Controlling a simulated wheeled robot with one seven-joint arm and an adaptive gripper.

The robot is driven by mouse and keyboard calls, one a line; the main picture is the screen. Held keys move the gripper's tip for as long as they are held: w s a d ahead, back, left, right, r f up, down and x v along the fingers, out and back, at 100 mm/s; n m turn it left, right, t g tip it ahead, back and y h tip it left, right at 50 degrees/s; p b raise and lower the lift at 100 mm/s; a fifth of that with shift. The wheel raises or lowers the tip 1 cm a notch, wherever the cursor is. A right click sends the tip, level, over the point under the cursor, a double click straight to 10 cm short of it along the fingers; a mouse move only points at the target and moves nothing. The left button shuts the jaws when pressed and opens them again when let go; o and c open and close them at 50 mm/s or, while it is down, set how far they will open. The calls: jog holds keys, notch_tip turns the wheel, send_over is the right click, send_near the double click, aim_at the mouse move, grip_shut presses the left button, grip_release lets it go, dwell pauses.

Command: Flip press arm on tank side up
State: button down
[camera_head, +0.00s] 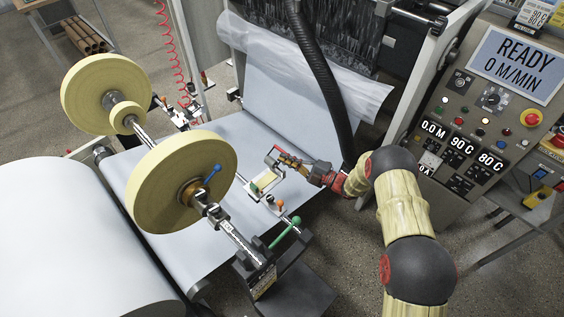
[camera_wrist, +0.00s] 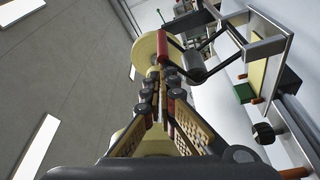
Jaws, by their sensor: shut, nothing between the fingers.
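A small metal press arm (camera_head: 264,181) with a pale yellow plate and a red-tipped handle (camera_head: 272,149) stands over the white web in the middle of the head view. In the wrist view its metal frame (camera_wrist: 262,46) is at upper right, and the red handle (camera_wrist: 163,48) lies just past my fingertips. My gripper (camera_head: 281,157) is shut and empty, reaching in from the right with its tips close beside the handle. The wrist view shows my gripper (camera_wrist: 161,76) with fingers together; I cannot tell whether they touch the handle.
Two yellow-sided reels (camera_head: 180,180) sit on a shaft at left. A green-knobbed lever (camera_head: 285,233) stands in front. A black hose (camera_head: 325,75) hangs behind my arm. A control panel (camera_head: 480,110) reading READY, 0 M/MIN is at right.

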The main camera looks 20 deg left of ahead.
jog(key=shift+w+d, duration=0.3)
jog(key=shift+w, duration=0.3)
jog(key=shift+d, duration=0.1)
